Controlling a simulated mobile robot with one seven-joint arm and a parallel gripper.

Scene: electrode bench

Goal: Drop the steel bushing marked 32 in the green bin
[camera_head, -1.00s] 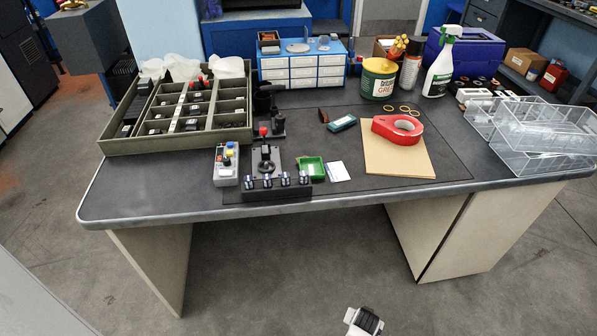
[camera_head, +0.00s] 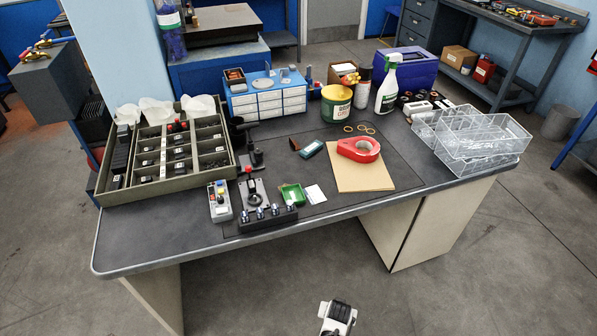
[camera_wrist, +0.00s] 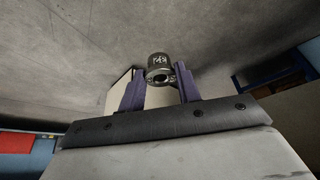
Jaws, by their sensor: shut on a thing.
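A dark steel bushing (camera_wrist: 158,61) with a light marking on its side sits between the two purple fingers of my gripper (camera_wrist: 160,78) in the wrist view. The fingers are shut on it; the marking is turned and hard to read. In the head view my gripper (camera_head: 337,317) shows at the bottom edge, in front of the bench and apart from it. The bushing cannot be made out there.
A joystick unit (camera_head: 253,194), a button box (camera_head: 219,201) and the knob strip (camera_head: 262,223) crowd the bin's left and front. A red tape roll (camera_head: 358,149) lies on brown card to the right. A divided tray (camera_head: 160,187) fills the bench's left.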

